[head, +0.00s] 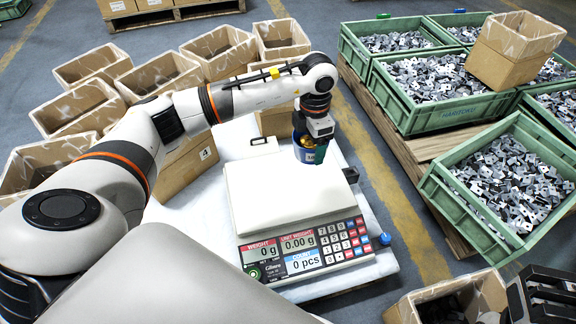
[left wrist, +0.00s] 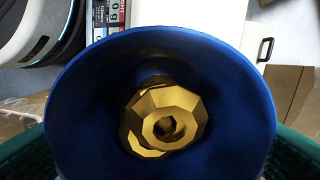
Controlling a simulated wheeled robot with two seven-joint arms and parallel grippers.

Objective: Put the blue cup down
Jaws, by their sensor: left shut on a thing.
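The blue cup (head: 309,153) is in my left gripper (head: 316,138), at the far edge of the scale's pale plate (head: 270,195) in the head view. The gripper is shut on the cup and partly covers it. I cannot tell whether the cup touches anything below. In the left wrist view the blue cup (left wrist: 80,110) fills most of the picture, its open mouth facing the camera. A faceted brass part (left wrist: 165,120) with a hole lies inside it. The scale display (head: 300,243) reads 0 g and 0 pcs.
Open cardboard boxes (head: 87,107) stand left and behind the white table (head: 345,275). Green crates (head: 480,217) of stamped metal parts stand at right, with a cardboard box (head: 513,50) on top. A small blue knob (head: 385,239) is beside the scale.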

